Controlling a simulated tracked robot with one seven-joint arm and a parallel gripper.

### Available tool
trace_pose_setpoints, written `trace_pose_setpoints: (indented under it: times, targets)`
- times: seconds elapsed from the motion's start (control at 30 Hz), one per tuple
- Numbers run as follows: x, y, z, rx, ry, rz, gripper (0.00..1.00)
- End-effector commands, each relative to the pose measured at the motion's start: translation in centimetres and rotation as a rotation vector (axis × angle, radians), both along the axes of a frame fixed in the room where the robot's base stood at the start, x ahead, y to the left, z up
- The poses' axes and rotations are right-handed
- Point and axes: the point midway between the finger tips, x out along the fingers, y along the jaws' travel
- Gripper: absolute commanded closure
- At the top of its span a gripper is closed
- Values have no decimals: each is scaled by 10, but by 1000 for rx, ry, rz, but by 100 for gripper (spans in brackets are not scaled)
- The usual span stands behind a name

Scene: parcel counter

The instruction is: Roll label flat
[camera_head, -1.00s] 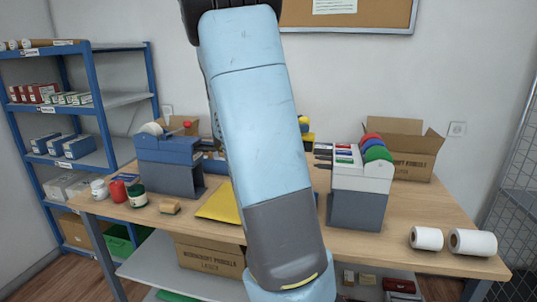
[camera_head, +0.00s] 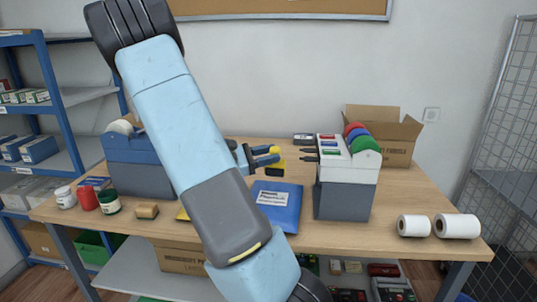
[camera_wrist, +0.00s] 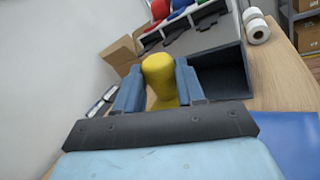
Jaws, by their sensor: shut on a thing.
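A blue parcel (camera_head: 286,214) lies on the counter with a white printed label (camera_head: 271,198) on its top. Part of the parcel shows at the lower right of the wrist view (camera_wrist: 292,140). My gripper (camera_head: 265,156) has blue fingers and is behind the parcel, left of the grey dispenser. In the wrist view my gripper (camera_wrist: 160,88) is shut on a rounded yellow tool (camera_wrist: 160,72). The tool also shows in the head view as a yellow and black shape (camera_head: 276,166). Its lower end is hidden, so I cannot tell whether it touches the counter.
The grey and white dispenser (camera_head: 344,195) stands close right of the parcel. A blue-grey dispenser (camera_head: 135,160), small jars (camera_head: 87,197) and a tan block (camera_head: 147,210) are at left. White rolls (camera_head: 456,226) lie at right; an open carton (camera_head: 395,140) stands behind.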

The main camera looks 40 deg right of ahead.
Motion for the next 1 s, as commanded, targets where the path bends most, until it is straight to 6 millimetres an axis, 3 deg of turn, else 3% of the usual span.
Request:
trace_pose_setpoints:
  times: [0.6, 1.0]
  targets:
    - [1, 2, -53, -1, 2, 4, 96]
    - [1, 2, -59, 0, -1, 3, 96]
